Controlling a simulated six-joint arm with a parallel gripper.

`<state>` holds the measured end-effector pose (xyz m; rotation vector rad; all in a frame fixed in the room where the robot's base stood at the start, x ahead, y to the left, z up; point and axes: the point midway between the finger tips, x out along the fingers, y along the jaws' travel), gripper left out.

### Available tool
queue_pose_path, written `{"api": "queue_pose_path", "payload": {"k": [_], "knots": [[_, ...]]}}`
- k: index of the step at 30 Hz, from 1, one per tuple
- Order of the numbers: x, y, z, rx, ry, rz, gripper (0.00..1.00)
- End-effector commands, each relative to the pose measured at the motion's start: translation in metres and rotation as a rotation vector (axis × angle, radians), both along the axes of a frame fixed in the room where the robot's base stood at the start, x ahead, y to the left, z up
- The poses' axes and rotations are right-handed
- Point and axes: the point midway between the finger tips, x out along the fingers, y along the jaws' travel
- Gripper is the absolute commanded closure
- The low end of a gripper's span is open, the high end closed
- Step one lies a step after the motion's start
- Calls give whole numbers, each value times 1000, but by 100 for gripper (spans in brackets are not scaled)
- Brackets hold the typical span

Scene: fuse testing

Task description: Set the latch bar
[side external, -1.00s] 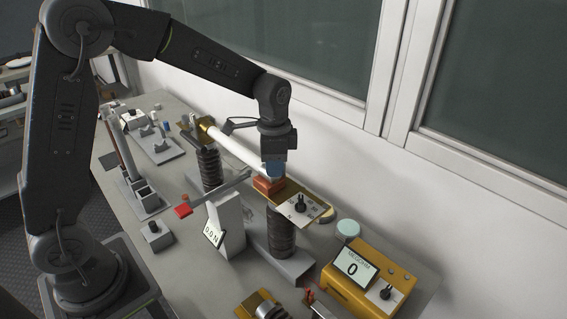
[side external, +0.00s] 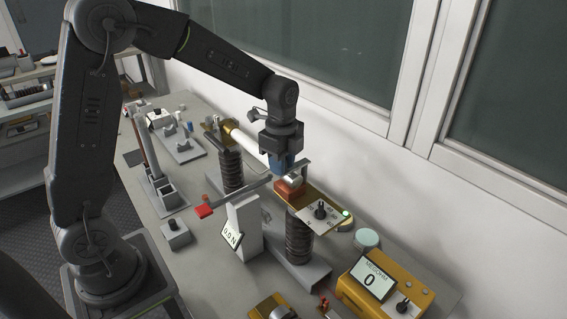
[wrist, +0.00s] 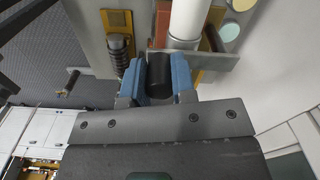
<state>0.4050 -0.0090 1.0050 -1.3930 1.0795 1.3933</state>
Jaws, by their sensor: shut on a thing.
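My gripper (wrist: 158,88) has blue fingers, which are shut on a short black cylindrical grip in the wrist view (wrist: 160,75). A grey bar, which looks like the latch bar (wrist: 217,62), lies just past the fingers, crossing near the end of the white tube (wrist: 190,18). The grip seems to belong to this bar, but their joint is hidden. In the side view my gripper (side external: 280,164) is low beside the near end of the white tube (side external: 245,143). A grey bracket-like piece (side external: 303,165) stands beside it, above an orange-brown block (side external: 289,190).
A force display (side external: 231,240) reads about 0.0 N. A yellow megohm meter (side external: 385,290) reads 0 at front right. Ribbed dark insulators (side external: 299,240) support the fixture.

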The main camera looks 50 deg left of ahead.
Motion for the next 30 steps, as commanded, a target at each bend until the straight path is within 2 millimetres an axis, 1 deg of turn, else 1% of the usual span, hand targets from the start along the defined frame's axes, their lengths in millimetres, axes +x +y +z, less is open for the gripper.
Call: {"api": "queue_pose_path", "payload": {"k": [12, 13, 20, 27, 30], "knots": [[1, 1, 1, 1, -4, -7, 100], [1, 1, 1, 1, -4, -7, 73], [0, 1, 1, 0, -2, -6, 51], [0, 1, 1, 0, -1, -6, 50], [1, 1, 6, 0, -2, -6, 50]]}}
